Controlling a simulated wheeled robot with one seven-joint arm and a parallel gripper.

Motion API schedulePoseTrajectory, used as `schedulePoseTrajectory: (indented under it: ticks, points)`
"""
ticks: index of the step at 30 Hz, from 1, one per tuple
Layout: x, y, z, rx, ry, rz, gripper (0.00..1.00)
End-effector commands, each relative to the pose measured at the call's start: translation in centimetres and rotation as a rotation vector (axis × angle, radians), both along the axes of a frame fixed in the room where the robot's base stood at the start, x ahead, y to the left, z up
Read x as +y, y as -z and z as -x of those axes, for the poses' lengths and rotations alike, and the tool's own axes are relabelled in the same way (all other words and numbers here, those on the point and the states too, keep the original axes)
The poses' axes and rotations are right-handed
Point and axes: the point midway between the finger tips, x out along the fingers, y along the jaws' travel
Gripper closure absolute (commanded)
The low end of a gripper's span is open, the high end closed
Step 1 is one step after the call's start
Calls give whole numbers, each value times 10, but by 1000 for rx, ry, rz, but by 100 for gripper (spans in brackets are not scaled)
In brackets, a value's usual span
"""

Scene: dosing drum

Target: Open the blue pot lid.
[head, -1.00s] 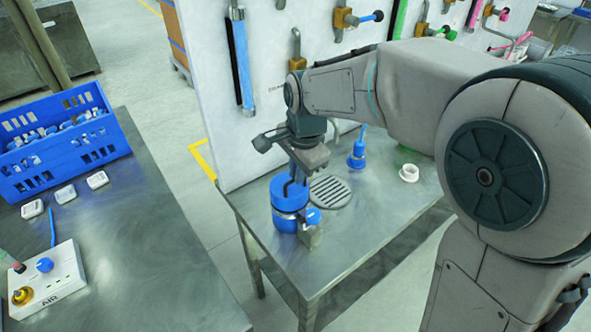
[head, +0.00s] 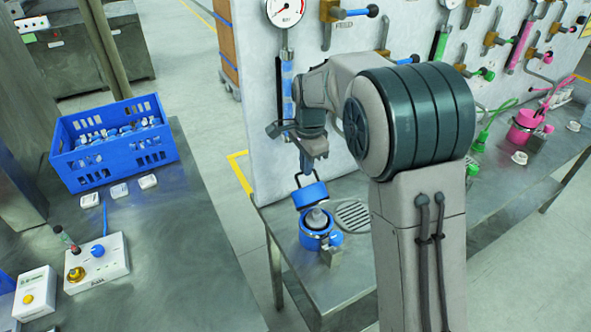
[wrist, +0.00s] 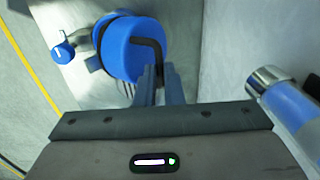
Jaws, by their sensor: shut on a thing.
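The blue pot (head: 316,240) stands near the left end of the metal bench, with a blue knob on its right side. Its blue lid (head: 309,195) is tilted up at the back, and a grey-white shape shows in the pot's open mouth. A dark bent handle (head: 322,180) rises from the lid. My gripper (head: 307,172) is above the lid at this handle. In the wrist view the lid (wrist: 128,52) fills the upper middle, and the fingers (wrist: 161,80) are shut on its black handle (wrist: 158,50). The fingertip contact is partly hidden.
A round grey grate (head: 353,215) lies right of the pot. A white panel (head: 262,130) with gauges and valves stands close behind. A blue crate (head: 112,145) and switch boxes sit on the left table. A pink pot (head: 527,125) is farther right.

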Motion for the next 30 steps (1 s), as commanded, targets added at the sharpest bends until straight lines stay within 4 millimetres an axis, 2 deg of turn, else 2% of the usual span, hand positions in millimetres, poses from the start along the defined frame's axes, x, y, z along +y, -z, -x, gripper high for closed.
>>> schedulePoseTrajectory:
  ticks: [7, 22, 23, 24, 25, 30]
  points:
    - [-2, 4, -7, 5, 13, 1, 100]
    - [-2, 4, -8, 4, 14, 3, 100]
    - [-2, 4, -8, 4, 14, 3, 84]
    - [-2, 4, -8, 4, 14, 3, 73]
    - [-1, 4, -8, 3, 13, 2, 70]
    - [0, 3, -8, 2, 12, 2, 70]
